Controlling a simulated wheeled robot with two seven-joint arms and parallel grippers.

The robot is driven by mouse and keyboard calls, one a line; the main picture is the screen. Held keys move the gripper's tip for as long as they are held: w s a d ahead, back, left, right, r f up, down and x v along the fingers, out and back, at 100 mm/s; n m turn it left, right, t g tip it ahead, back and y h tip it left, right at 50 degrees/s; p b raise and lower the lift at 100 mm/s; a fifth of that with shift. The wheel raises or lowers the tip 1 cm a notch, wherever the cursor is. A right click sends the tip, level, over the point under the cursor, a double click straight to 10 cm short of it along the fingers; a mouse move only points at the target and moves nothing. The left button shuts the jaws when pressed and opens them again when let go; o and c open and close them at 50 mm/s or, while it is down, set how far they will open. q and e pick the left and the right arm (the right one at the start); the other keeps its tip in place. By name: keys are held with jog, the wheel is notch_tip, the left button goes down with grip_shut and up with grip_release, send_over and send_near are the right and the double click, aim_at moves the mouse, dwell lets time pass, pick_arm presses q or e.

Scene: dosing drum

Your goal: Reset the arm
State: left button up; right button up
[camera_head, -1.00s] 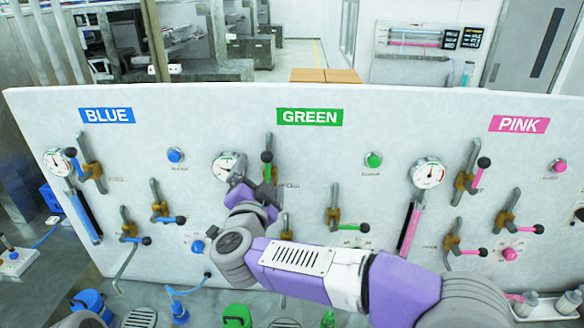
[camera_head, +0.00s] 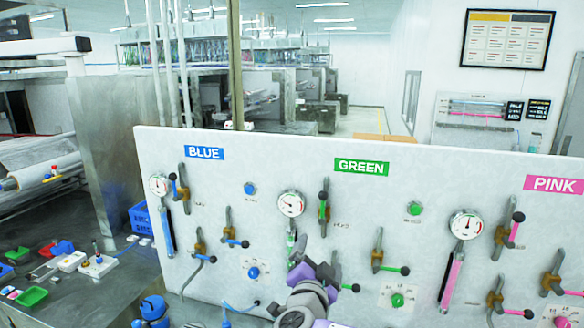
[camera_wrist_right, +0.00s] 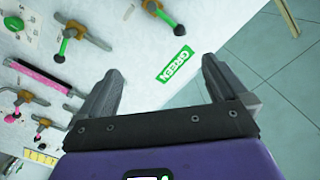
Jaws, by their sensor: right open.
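My right gripper (camera_head: 303,258) shows at the bottom middle of the head view, in front of the lower green section of the white panel (camera_head: 300,150). In the right wrist view its two fingers (camera_wrist_right: 160,85) are spread apart with nothing between them. The label also shows in the head view (camera_head: 361,167). A green-handled valve (camera_head: 323,207) stands upright above and right of the gripper. The gripper hides part of the panel behind it. My left gripper is not in view.
The panel carries gauges, including the green section's gauge (camera_head: 291,203), and several protruding valve handles. A table (camera_head: 90,300) with green trays and blue bins lies at left. A blue container (camera_head: 153,309) stands at the panel's foot.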

jog(key=w+f+n+g+y, duration=0.25)
jog(key=w+f, duration=0.25)
jog(key=f, duration=0.6)
jog(key=s+d+f+n+g+y, duration=0.1)
jog(key=s+f+n+g+y, duration=0.15)
jog(key=f, duration=1.35)
jog(key=s+d+f+n+g+y, duration=0.1)
jog(key=s+f+g, duration=0.2)
jog(key=s+f, duration=0.55)
jog(key=s+d+f+n+g+y, duration=0.1)
jog(key=s+f+n+g, duration=0.15)
jog(key=s+f, duration=0.65)
jog(key=s+f+g+y, duration=0.1)
jog(key=s+f+g, duration=0.6)
jog(key=s+f, duration=0.5)
pick_arm(q)
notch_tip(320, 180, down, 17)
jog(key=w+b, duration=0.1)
jog(key=b, duration=1.5)
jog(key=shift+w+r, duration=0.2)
pick_arm(e)
notch_tip(320, 180, down, 14)
jog(key=shift+s+d+t, duration=0.35)
jog(key=shift+s+d, duration=0.05)
